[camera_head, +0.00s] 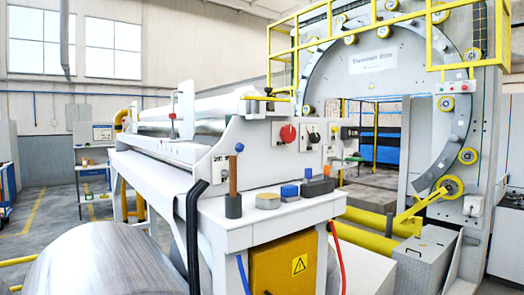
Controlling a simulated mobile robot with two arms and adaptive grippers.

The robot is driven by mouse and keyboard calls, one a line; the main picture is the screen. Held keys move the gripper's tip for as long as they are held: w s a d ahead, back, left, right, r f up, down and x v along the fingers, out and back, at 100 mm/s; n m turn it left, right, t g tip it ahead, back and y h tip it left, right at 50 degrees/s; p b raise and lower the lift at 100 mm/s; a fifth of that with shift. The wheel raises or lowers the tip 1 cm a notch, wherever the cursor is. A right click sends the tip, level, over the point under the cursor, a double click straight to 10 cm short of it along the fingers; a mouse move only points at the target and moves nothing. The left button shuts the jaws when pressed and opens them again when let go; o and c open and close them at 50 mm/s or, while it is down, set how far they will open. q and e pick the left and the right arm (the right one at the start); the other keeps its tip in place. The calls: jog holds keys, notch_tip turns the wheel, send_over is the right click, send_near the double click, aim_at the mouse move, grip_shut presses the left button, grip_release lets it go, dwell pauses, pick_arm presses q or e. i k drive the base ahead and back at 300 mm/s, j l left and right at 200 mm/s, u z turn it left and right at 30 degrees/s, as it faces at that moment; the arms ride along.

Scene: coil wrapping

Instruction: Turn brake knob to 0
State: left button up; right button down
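The machine's end panel (262,150) faces me near the middle of the head view. A round red knob (288,134) sits on it. Just right of it is a smaller dark knob (314,138) on a pale plate. I cannot read the labels or scale marks, so I cannot tell which knob is the brake knob or where either points. Neither of my grippers shows in this view, and nothing touches the knobs.
A large metal coil (105,262) is at lower left. Black hoses (192,230) hang by the bench. A ring wrapper (445,150) stands right.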

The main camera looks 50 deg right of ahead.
aim_at(314, 138)
jog(key=z, duration=1.95)
